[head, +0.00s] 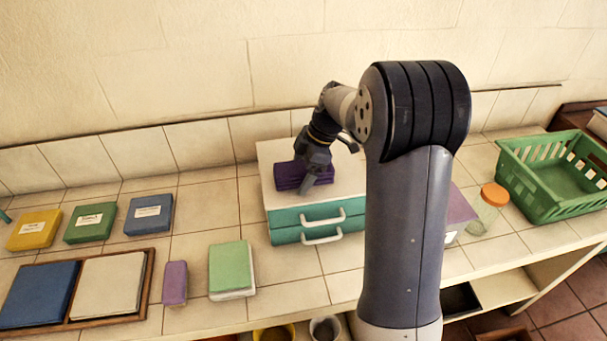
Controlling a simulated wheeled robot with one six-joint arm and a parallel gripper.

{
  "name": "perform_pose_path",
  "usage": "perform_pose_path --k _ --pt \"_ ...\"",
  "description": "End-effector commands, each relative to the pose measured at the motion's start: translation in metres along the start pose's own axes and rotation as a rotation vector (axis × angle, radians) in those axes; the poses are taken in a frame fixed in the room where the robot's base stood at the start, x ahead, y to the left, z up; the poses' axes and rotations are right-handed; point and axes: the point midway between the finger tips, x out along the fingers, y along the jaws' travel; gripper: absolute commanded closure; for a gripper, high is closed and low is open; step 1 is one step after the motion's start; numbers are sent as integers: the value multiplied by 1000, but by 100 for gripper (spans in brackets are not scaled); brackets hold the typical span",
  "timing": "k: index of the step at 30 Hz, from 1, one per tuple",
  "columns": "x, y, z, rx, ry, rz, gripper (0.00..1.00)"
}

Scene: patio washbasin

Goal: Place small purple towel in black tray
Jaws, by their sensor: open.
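A folded dark purple towel (288,176) lies on top of a small white-topped box with teal drawers (275,238). My gripper (308,186) reaches down over the towel's right part, its fingers at or just in front of it. The jaws are open, and contact with the towel cannot be told. A dark, tray-like thing (461,300) sits on the lower shelf under the counter, partly hidden by my arm. It may be the black tray.
A green basket (540,190) and an orange-lidded jar (489,207) stand at right. A green book (231,269), a purple block (175,283) and a wooden tray (150,275) with blue and cream pieces lie at left. Yellow, green and blue boxes sit behind.

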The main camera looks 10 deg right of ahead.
Motion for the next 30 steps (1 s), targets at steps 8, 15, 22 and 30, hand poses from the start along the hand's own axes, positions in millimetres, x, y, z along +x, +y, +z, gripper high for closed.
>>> perform_pose_path --k 8,15,22,30 --pt "1 0 0 0 0 0 29" --pt "1 0 0 0 0 0 49" --pt "1 0 0 0 0 0 67" --pt "1 0 0 0 0 0 77"
